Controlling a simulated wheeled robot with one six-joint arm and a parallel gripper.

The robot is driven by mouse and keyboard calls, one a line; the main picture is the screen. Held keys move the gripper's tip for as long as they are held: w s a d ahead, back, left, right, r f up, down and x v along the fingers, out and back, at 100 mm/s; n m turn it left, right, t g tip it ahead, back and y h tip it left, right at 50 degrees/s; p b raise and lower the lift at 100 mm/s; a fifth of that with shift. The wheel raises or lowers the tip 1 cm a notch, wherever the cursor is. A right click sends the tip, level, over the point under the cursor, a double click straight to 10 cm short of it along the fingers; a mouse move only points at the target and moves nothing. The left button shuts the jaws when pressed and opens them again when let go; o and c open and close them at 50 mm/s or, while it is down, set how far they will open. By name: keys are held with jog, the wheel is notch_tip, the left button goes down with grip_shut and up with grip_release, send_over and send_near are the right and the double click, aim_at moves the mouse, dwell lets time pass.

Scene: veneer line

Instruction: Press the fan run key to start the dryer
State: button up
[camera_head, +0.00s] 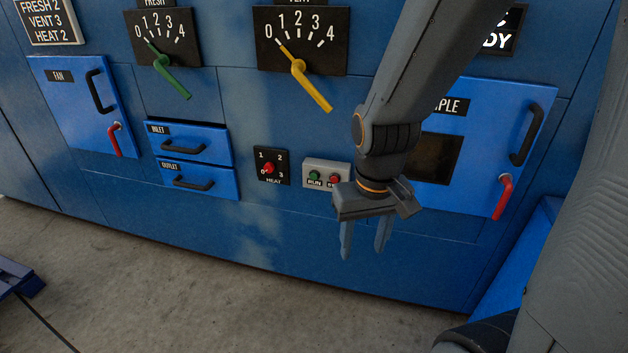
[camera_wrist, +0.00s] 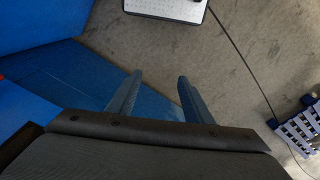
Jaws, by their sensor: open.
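The fan key box is a small light grey panel (camera_head: 326,167) on the blue dryer front. It carries a green key marked RUN (camera_head: 314,176) and a red key (camera_head: 335,180) to its right, whose label is partly hidden by my arm. My gripper (camera_head: 364,250) is open and empty, pointing down, just right of and below the key box in the picture. Its fingers also show in the wrist view (camera_wrist: 158,85), over the floor and a blue surface. The keys do not show in the wrist view.
A heat knob (camera_head: 268,168), green lever (camera_head: 173,78) and yellow lever (camera_head: 313,85) are left of or above the keys. The sample door (camera_head: 528,97) is at right, the fan door (camera_head: 75,105) at left. Grey floor (camera_head: 200,290) lies clear in front.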

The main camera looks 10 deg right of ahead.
dwell(0.4)
grip_shut()
dwell(1.5)
